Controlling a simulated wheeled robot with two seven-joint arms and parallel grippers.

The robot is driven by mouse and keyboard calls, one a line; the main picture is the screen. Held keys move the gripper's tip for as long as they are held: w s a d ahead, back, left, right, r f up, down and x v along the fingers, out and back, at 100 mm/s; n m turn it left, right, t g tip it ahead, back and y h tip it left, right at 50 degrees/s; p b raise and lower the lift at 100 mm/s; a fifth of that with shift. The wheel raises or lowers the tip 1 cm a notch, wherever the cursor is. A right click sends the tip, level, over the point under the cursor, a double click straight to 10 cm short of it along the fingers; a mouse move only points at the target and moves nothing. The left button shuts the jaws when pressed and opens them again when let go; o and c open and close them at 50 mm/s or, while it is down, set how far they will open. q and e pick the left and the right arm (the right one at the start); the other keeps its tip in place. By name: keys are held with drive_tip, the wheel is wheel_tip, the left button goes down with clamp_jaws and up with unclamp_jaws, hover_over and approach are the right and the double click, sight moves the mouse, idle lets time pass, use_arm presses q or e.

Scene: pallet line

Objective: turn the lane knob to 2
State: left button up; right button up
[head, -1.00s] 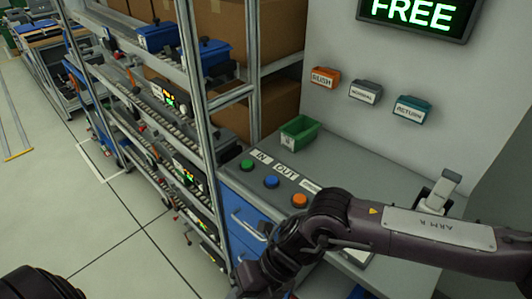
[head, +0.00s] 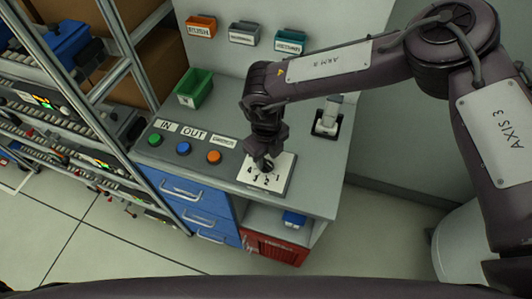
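The lane knob's white dial plate (head: 283,177) lies on the grey counter top, with the numbers 4, 3, 2 and 1 showing along its front. My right gripper (head: 266,164) points down over the dial, its fingertips at the dark knob (head: 267,168). The fingers and wrist hide most of the knob, so I cannot tell which number it points to or whether the fingers are shut on it. My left gripper is not in view.
Green, blue and orange buttons (head: 214,157) sit left of the dial on the counter (head: 322,190). A green bin (head: 195,88) stands behind them. A white scanner-like device (head: 328,116) stands at the right. Metal shelving (head: 118,40) rises at the left.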

drive_tip(key=shift+s+f, duration=0.1)
drive_tip(key=shift+f, duration=0.35)
clamp_jaws()
drive_tip(key=m+b, duration=0.2)
drive_tip(key=m, duration=0.1)
drive_tip(key=shift+f+m, duration=0.1)
drive_tip(key=shift+m, duration=0.2)
drive_tip(key=shift+m+b, duration=1.1)
drive_tip(key=shift+m, duration=1)
drive_tip(key=shift+r, duration=0.2)
